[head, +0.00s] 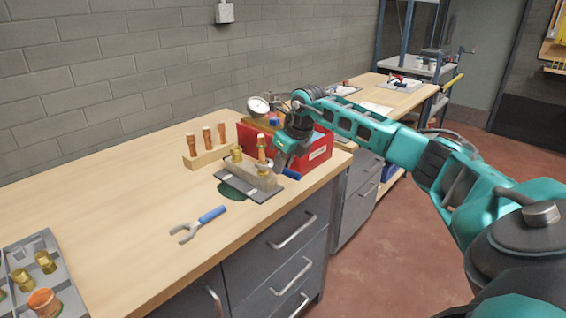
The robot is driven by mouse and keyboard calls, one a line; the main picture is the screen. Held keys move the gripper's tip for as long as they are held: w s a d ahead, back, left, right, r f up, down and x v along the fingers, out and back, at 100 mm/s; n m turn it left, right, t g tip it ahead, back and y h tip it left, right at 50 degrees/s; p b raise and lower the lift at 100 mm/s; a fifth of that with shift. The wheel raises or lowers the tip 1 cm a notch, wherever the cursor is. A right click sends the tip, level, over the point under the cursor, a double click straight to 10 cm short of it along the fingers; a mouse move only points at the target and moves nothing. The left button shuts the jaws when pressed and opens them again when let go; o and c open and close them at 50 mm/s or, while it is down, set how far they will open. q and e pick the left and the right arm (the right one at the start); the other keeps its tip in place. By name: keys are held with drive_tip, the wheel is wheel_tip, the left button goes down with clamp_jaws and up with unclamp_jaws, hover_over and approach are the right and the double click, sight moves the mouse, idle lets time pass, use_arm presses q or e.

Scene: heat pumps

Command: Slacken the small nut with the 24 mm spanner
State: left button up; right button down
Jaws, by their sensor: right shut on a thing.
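My right gripper (281,160) is over the back of the bench, at the right end of a metal block fixture (250,178). It is shut on a tool whose blue handle (291,173) sticks out to the right; this looks like a spanner. Its jaw end and size mark cannot be made out. A brass fitting (236,154) stands on the left of the block. Another brass nut (265,168) sits on the right, below an upright copper piece (261,147), close to the gripper. I cannot tell whether the tool touches this nut. My left gripper is not in view.
A blue-handled tool with open jaws (199,224) lies on the bench (130,220). A wooden rack (205,155) holds copper pieces. A red bin (318,153) and gauge (258,106) stand behind. A grey tray (64,283) holds fittings at front left. The bench middle is mostly clear.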

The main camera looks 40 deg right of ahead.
sight(295, 173)
drive_tip(key=shift+s+d, duration=0.1)
drive_tip(key=shift+s+d, duration=0.1)
drive_tip(key=shift+s, duration=0.9)
drive_tip(key=shift+s+d+b, duration=0.1)
drive_tip(key=shift+s+b, duration=0.3)
drive_tip(key=shift+s, duration=0.8)
drive_tip(key=shift+r, duration=0.1)
drive_tip(key=shift+r+p, duration=1.15)
drive_tip(key=shift+r, duration=0.3)
wheel_tip(295, 173, up, 8)
drive_tip(key=shift+r, duration=0.25)
